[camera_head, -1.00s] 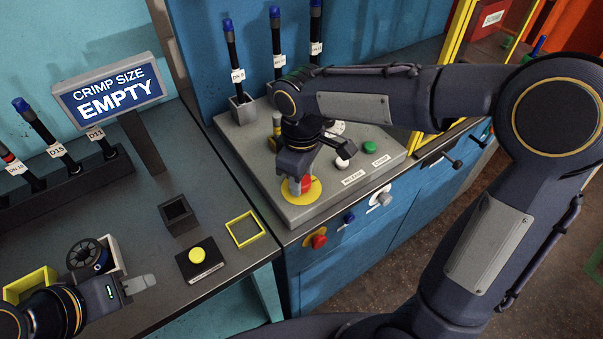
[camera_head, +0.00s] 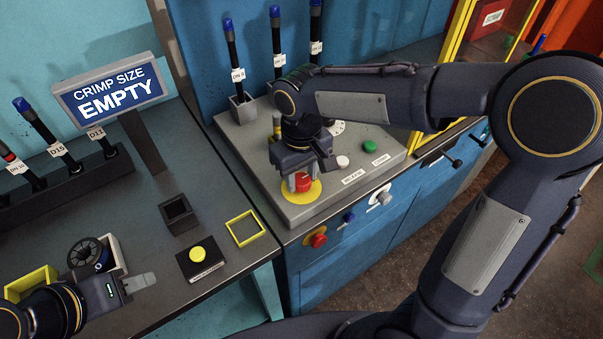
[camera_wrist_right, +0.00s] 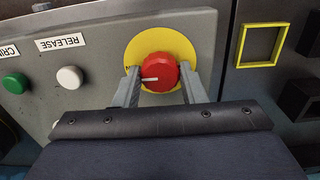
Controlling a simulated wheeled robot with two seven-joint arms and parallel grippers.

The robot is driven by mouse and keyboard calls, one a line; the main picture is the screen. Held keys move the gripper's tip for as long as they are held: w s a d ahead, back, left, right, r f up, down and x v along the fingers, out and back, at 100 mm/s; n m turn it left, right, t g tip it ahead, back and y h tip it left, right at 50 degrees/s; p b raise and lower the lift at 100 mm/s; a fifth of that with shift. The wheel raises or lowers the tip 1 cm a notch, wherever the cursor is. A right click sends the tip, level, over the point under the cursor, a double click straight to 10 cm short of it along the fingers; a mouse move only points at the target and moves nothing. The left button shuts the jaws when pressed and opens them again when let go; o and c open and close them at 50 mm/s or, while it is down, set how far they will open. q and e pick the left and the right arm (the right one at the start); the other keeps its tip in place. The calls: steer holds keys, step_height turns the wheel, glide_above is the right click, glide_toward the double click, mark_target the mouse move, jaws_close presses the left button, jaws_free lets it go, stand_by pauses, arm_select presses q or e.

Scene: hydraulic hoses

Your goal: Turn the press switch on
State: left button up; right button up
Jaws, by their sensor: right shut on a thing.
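The press switch is a red round knob (camera_head: 303,182) with a white mark on a yellow disc (camera_head: 314,193), on the grey top of the press panel. In the right wrist view the red knob (camera_wrist_right: 159,72) sits between the two fingers of my right gripper (camera_wrist_right: 160,82), which is shut on it. In that view the white mark points left across the yellow disc (camera_wrist_right: 150,40). In the head view my right gripper (camera_head: 299,182) hides part of the knob. My left gripper (camera_head: 142,284) is at the lower left over the other bench, away from the switch; its fingers look together.
A white button (camera_head: 342,162) and a green button (camera_head: 369,146) are on the same panel. A second red knob (camera_head: 319,240) is on the blue front. A sign (camera_head: 112,92) reads "CRIMP SIZE EMPTY".

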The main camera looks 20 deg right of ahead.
mark_target(302, 179)
stand_by(0.3)
steer(key=o, duration=1)
step_height(302, 179, up, 8)
steer(key=shift+f, duration=0.1)
steer(key=shift+s+d, duration=0.2)
steer(key=shift+d, duration=0.2)
steer(key=s+d+f+m+t+y, duration=0.2)
steer(key=s+d, duration=0.2)
steer(key=s, duration=0.4)
steer(key=s+d+f+m+t+y, duration=0.1)
steer(key=s+d+f+m+t, duration=0.1)
steer(key=s, duration=0.6)
steer(key=d+m+t, duration=0.1)
steer(key=d, duration=0.1)
steer(key=shift+d+f+m+t+y, duration=0.25)
steer(key=shift+d+m+t+y, duration=0.05)
steer(key=shift+d+y, duration=0.1)
